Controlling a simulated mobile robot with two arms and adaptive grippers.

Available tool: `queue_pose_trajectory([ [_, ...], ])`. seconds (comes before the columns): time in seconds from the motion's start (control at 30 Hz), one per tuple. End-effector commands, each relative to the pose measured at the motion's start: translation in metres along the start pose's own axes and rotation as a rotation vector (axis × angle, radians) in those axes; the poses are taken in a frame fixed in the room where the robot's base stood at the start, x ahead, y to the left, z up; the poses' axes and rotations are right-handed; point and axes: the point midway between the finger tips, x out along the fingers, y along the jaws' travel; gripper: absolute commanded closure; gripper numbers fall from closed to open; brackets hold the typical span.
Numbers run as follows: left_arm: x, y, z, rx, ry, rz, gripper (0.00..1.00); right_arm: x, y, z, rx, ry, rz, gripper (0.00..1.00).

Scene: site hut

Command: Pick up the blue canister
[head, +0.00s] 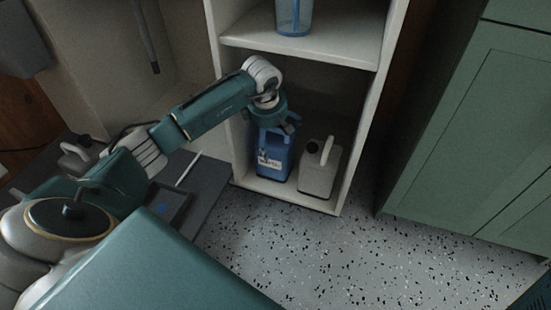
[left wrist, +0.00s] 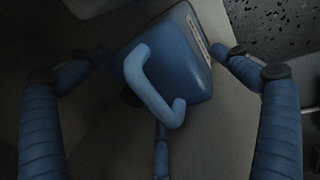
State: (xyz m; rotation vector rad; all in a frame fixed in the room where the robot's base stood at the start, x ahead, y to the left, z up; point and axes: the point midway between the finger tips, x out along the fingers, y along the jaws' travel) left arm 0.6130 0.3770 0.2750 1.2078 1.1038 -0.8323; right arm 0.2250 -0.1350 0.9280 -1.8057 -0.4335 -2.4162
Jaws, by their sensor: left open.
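The blue canister (head: 273,158) stands upright on the bottom shelf of the white shelf unit, with a pale label on its front. My left gripper (head: 274,125) is above it and hides its top. In the left wrist view the canister (left wrist: 178,50) lies between the open fingers of the left gripper (left wrist: 160,75), with its light blue handle (left wrist: 150,85) facing the camera. The fingers look spread around it, and I cannot tell whether any touches it. My right gripper is not in view.
A pale grey canister (head: 320,170) stands close on the right of the blue one. The shelf unit's right side wall (head: 366,125) and upper shelf (head: 300,46) bound the space, with a blue clear container (head: 293,16) above. Green cabinets (head: 470,140) stand right; speckled floor is open in front.

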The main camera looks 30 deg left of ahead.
Motion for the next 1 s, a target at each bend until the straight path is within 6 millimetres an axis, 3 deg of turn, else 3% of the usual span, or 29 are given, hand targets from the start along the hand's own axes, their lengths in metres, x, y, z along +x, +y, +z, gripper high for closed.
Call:
queue_pose_trajectory([
  [0.27,0.0001,0.0007,0.0001,0.000,0.000,0.002,0.02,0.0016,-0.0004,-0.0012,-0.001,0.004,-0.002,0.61],
  [0.7,0.0032,-0.0023,-0.0002,0.000,0.002,-0.005,0.86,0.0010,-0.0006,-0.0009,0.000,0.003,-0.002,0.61],
  [1.0,0.0018,0.0001,0.0000,0.000,0.000,0.001,0.87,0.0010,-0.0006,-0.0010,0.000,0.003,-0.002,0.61],
])
